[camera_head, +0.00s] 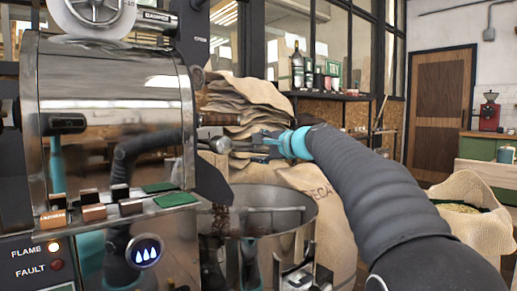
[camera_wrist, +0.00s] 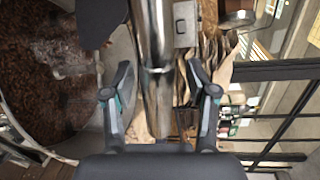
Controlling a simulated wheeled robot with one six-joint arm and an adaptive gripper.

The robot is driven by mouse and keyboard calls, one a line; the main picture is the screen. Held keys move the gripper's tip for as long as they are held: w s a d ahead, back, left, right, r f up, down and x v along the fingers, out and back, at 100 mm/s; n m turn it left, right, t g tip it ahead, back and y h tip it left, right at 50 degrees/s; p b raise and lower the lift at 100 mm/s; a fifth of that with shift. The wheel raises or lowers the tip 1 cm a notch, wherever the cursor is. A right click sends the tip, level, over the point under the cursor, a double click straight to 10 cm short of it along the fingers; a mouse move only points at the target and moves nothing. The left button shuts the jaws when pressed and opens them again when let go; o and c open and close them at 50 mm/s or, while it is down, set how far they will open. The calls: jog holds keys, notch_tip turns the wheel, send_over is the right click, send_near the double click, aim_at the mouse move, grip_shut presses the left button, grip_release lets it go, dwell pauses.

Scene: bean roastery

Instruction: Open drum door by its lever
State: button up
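The roaster's shiny metal drum (camera_head: 110,105) fills the left of the head view. A rounded metal lever end (camera_head: 221,145) sticks out from its right side, below a brown wooden handle (camera_head: 220,119). My gripper (camera_head: 246,146) reaches in from the right at the metal end. In the wrist view my gripper (camera_wrist: 160,72) is open, with a shiny metal bar (camera_wrist: 153,38), apparently the lever, between its fingers. Gaps show on both sides of the bar. The drum door's front face is mostly hidden from the head camera.
A round metal cooling bin (camera_head: 300,205) stands below my gripper. Dark beans (camera_head: 220,217) show beneath the drum's right side, and beans (camera_wrist: 45,90) lie in the bin. Burlap sacks (camera_head: 245,95) are stacked behind; an open sack (camera_head: 470,190) stands at right.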

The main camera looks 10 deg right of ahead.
jog(key=v, duration=1.2)
